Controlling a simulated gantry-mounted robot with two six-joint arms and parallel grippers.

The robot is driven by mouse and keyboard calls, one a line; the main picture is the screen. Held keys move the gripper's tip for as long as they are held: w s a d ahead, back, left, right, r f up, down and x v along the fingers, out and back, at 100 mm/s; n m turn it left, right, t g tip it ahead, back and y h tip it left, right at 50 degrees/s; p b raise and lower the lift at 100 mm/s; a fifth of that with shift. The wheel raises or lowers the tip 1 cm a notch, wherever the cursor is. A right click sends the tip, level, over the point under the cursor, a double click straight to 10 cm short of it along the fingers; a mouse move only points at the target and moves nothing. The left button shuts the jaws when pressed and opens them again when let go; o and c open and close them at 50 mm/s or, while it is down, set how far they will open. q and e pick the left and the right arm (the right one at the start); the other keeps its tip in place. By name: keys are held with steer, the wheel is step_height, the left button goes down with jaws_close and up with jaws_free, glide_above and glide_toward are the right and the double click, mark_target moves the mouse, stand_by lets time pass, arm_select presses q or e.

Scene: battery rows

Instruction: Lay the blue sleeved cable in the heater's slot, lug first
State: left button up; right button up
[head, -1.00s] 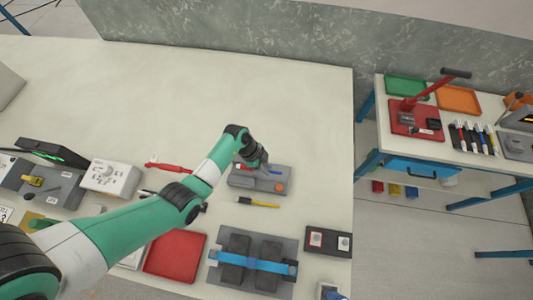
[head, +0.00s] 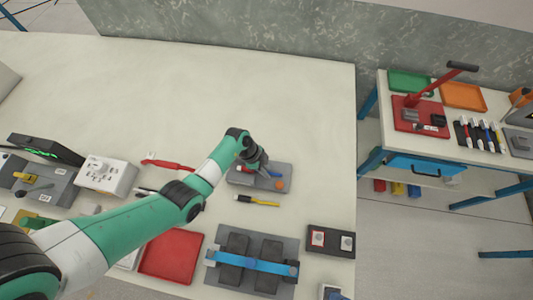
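The heater is a flat grey block (head: 243,181) with an orange round part, near the right side of the white table. The blue sleeved cable (head: 276,174) shows as a short blue piece at the heater's upper right. My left gripper (head: 264,171) is low over the heater, right at the blue piece. Its fingertips are too small and dark to tell whether they grip the cable. The slot and the cable's lug are hidden or too small to make out. My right gripper is not in view.
A black-and-yellow cable (head: 257,201) lies just in front of the heater. A battery fixture with a blue strap (head: 250,263), a red tray (head: 170,258) and a dark box (head: 330,241) are nearer. The table behind is clear. A side bench (head: 459,152) stands right.

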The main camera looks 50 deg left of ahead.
arm_select(q)
steer(key=o, duration=0.3)
steer(key=shift+o, duration=0.2)
steer(key=p+v, duration=0.5)
steer(key=v, duration=0.6)
steer(key=shift+a+r+p, duration=0.15)
steer(key=shift+r+p, duration=0.15)
steer(key=shift+p, duration=0.1)
